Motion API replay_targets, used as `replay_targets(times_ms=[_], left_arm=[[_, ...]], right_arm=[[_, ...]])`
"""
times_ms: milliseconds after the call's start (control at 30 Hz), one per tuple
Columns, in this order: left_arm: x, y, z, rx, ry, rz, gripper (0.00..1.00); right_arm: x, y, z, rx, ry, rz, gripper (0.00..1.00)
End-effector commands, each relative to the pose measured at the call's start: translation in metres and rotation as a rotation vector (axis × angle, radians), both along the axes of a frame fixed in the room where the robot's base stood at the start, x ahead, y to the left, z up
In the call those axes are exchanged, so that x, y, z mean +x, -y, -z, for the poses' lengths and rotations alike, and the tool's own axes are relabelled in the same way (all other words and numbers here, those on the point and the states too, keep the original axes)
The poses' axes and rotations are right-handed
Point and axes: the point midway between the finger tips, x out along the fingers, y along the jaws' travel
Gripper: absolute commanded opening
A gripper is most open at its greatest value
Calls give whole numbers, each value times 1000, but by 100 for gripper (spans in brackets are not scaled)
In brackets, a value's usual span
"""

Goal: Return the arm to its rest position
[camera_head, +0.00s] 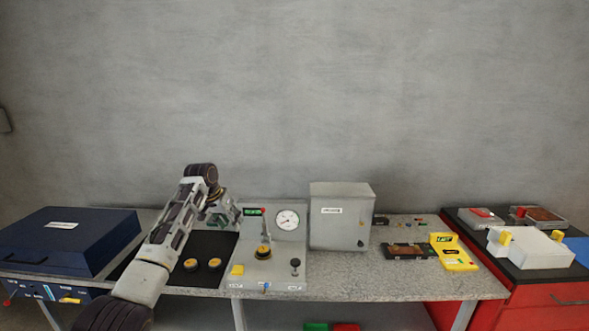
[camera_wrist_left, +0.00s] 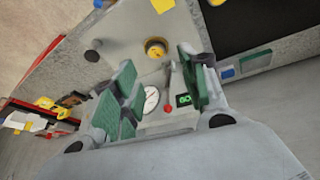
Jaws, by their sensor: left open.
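My left arm comes in from the left in the head view, raised and bent over the bench (camera_head: 400,275). My left gripper (camera_head: 226,212) is open and empty, in the air just left of the upper part of the grey control panel (camera_head: 284,250). In the wrist view my left gripper (camera_wrist_left: 158,88) shows its green pads spread apart. Between and beyond them are the panel's round gauge (camera_wrist_left: 151,100), a lever with a red ball (camera_wrist_left: 167,107) and a lit green display (camera_wrist_left: 184,100). I cannot see it touching anything. My right gripper is not in view.
A blue case (camera_head: 75,240) stands farther left. A grey cabinet (camera_head: 340,217), a yellow device (camera_head: 453,252) and a red cart (camera_head: 480,285) are to the right. The space above is clear.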

Motion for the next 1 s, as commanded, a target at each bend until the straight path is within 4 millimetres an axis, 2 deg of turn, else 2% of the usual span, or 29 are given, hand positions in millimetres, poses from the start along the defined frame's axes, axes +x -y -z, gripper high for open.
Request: replay_targets(times_ms=[467, 1000], left_arm=[[-46, 17, 85, 31, -18, 17, 44], [-120, 30, 165, 57, -31, 24, 44]], right_arm=[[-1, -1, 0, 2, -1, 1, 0], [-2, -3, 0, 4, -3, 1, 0]])
